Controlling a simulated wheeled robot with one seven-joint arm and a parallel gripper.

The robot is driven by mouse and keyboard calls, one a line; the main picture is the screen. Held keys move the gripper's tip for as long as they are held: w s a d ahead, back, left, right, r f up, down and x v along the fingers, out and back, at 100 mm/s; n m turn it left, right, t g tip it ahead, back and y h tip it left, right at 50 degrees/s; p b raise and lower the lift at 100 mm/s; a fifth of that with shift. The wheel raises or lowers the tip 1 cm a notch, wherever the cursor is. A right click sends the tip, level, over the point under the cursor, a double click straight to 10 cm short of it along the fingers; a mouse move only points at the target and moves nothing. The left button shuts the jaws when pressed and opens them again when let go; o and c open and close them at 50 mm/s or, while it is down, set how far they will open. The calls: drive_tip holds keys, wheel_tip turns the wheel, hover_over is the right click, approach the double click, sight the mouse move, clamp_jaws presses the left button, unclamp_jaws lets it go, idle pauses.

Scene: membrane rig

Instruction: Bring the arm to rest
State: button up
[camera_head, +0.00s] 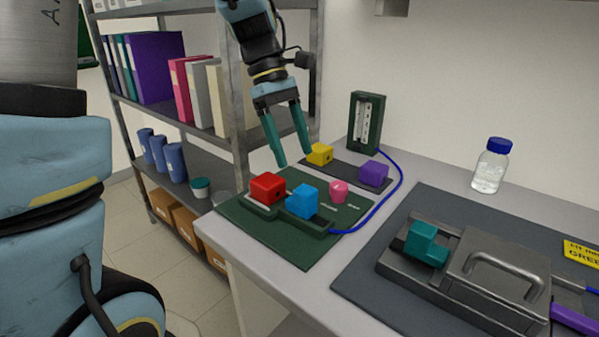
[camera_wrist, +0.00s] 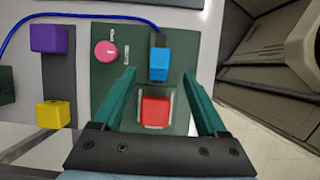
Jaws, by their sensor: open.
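My gripper (camera_head: 290,149) has two teal fingers, spread apart and empty. In the head view it hangs above the left end of the bench, over the dark green board (camera_head: 312,262). In the wrist view the open fingers (camera_wrist: 166,78) point toward the board, with a red block (camera_wrist: 155,111) and a blue block (camera_wrist: 160,64) showing between them. The red block (camera_head: 267,188) and blue block (camera_head: 302,201) sit on the board beside a pink knob (camera_head: 338,191). I cannot tell the exact height of the fingers above the blocks.
A shelf rack (camera_head: 237,92) with binders stands close behind my arm. A yellow block (camera_head: 320,154) and a purple block (camera_head: 373,173) sit on a dark strip. A green gauge stand (camera_head: 366,123), a bottle (camera_head: 491,166) and a grey metal device (camera_head: 487,277) stand farther right.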

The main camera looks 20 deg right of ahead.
drive_tip(key=shift+v, duration=0.85)
